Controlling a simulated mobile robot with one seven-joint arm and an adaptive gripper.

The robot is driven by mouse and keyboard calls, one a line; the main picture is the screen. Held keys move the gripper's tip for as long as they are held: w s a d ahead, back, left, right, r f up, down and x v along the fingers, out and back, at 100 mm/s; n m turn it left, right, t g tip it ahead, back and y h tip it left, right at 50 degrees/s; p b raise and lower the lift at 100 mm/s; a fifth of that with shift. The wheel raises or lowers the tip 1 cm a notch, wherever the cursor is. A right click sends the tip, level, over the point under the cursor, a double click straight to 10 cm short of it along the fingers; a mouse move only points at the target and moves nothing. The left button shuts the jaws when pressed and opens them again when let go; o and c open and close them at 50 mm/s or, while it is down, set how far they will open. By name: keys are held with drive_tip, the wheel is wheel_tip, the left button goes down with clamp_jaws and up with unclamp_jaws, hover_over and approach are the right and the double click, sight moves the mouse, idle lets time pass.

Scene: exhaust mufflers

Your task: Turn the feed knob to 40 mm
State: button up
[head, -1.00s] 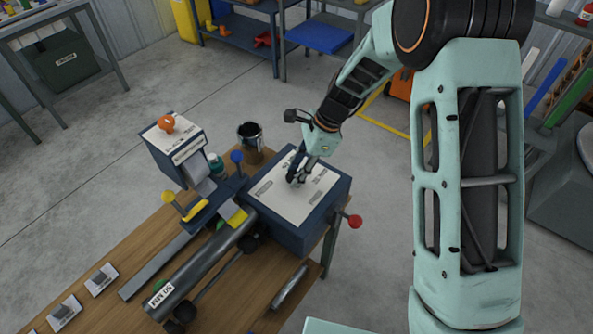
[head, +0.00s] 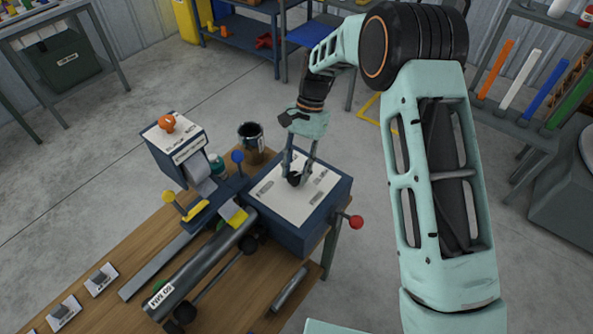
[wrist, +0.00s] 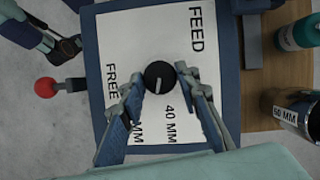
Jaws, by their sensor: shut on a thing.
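The feed knob (wrist: 160,75) is a round black dial with a white pointer line, on the pale top plate (wrist: 120,45) of a blue box. In the wrist view its line points down the picture, between the 40 MM mark (wrist: 171,124) and another MM mark (wrist: 138,130) partly hidden by a finger. FREE (wrist: 112,81) is to the left, FEED (wrist: 196,30) at the upper right. My gripper (wrist: 161,88) is shut on the knob, one finger on either side. In the head view my gripper (head: 298,171) comes down onto the knob (head: 294,179).
A red ball-ended lever (head: 355,222) sticks out of the box's right side. A dark cup (head: 250,137) stands behind left. A 50 MM tube (head: 205,262), a yellow-handled clamp (head: 190,208) and an orange-knobbed box (head: 172,145) are to the left on the wooden bench (head: 130,282).

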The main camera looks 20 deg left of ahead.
drive_tip(key=shift+a+n+h, duration=0.1)
drive_tip(key=shift+n+h, duration=0.4)
drive_tip(key=shift+n, duration=0.6)
drive_tip(key=o, duration=1.1)
drive_tip(key=shift+o, duration=0.2)
drive_tip(key=v, duration=1.2)
drive_tip(key=shift+w, duration=0.2)
